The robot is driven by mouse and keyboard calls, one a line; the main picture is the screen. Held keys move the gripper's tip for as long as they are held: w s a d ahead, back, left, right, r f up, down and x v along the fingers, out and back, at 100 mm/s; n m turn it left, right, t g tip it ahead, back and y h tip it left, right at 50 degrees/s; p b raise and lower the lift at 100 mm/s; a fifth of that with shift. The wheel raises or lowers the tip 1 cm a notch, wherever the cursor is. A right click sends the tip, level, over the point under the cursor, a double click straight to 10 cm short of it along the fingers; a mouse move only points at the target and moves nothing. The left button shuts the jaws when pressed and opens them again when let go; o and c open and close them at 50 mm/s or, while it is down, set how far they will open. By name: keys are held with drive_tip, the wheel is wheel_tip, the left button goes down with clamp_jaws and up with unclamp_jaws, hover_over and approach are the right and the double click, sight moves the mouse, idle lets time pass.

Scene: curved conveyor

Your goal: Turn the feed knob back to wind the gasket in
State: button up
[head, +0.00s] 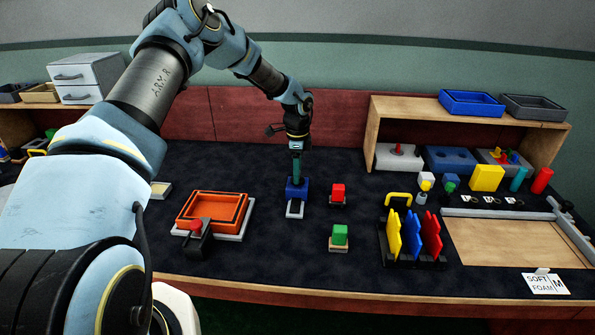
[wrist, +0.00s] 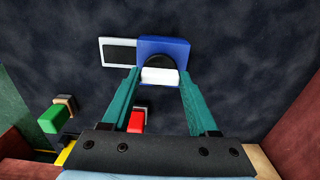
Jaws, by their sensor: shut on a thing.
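The blue feed unit (head: 294,193) stands on the dark bench near the middle in the head view. In the wrist view the blue unit (wrist: 163,46) carries a round black part with a white bar across it, which looks like the feed knob (wrist: 160,76). My gripper (head: 297,180) points down over the unit, its teal fingers one on each side of the white bar and shut on it. A pale frame with a dark inside (wrist: 119,51) sticks out from the unit; it also shows in the head view (head: 295,209). I cannot tell a gasket apart from that dark inside.
An orange tray (head: 213,209) with a red-knobbed lever lies to the left. A rack of coloured plates (head: 411,236) stands further right. The bench behind the unit is mostly clear.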

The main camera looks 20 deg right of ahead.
drive_tip(key=shift+c, duration=1.1)
drive_tip(key=n+b, duration=0.2)
drive_tip(key=n, duration=0.1)
drive_tip(key=shift+f+n+b, duration=0.15)
drive_tip(key=shift+n+b, duration=0.25)
drive_tip(key=n+b, duration=0.2)
drive_tip(key=n, duration=0.2)
drive_tip(key=shift+n, duration=0.3)
drive_tip(key=n+b, duration=0.1)
drive_tip(key=n, duration=0.3)
drive_tip(key=shift+b, duration=0.4)
drive_tip(key=shift+n+b, duration=0.5)
drive_tip(key=shift+n, duration=2.3)
drive_tip(key=o, duration=1.4)
